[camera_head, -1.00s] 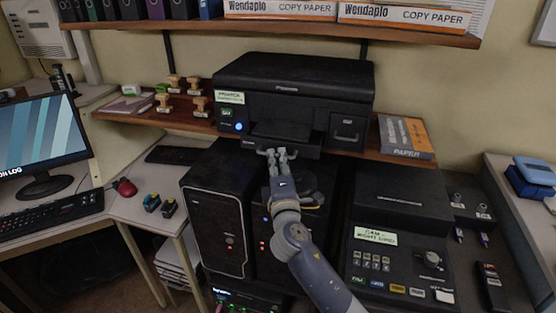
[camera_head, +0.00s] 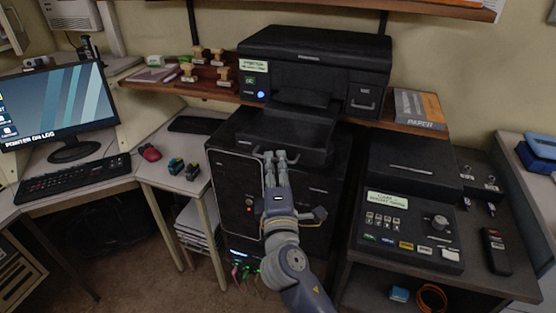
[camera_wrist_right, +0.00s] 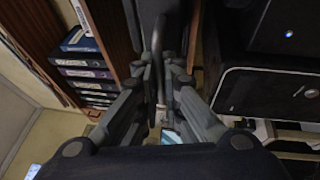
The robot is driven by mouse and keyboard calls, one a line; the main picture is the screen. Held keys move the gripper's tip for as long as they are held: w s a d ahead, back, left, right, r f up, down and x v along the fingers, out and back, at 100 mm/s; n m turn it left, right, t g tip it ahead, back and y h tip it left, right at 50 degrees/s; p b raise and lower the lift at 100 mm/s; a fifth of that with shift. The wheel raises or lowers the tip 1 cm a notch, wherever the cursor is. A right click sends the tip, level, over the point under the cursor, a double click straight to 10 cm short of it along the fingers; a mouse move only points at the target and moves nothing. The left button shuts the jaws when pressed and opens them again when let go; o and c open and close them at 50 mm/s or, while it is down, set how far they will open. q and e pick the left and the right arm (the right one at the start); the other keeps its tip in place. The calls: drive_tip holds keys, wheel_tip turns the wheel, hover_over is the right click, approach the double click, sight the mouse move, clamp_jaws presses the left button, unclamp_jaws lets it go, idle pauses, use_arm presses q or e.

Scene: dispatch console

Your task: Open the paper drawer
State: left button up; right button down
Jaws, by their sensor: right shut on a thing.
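The black printer (camera_head: 312,68) sits on the wooden shelf with a blue-lit button on its front. Its paper drawer (camera_head: 300,132) sticks out toward me below the printer body, well past the shelf edge. My right gripper (camera_head: 270,158) is shut on the drawer's handle at the drawer's front. In the right wrist view the gripper (camera_wrist_right: 163,95) has its fingers closed around the curved dark handle (camera_wrist_right: 156,52). The fingers cover part of the handle. My left gripper is not in view.
Black computer towers (camera_head: 236,195) stand below the drawer. A control panel (camera_head: 410,228) is at the right. A paper pack (camera_head: 418,108) lies right of the printer, and wooden stamps (camera_head: 222,75) stand left of it. A monitor (camera_head: 60,100) is at the far left.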

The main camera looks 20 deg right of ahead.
drive_tip(key=c, duration=2)
unclamp_jaws()
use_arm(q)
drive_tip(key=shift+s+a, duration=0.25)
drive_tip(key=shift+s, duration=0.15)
use_arm(e)
drive_tip(key=v, duration=1.2)
drive_tip(key=shift+f, duration=0.15)
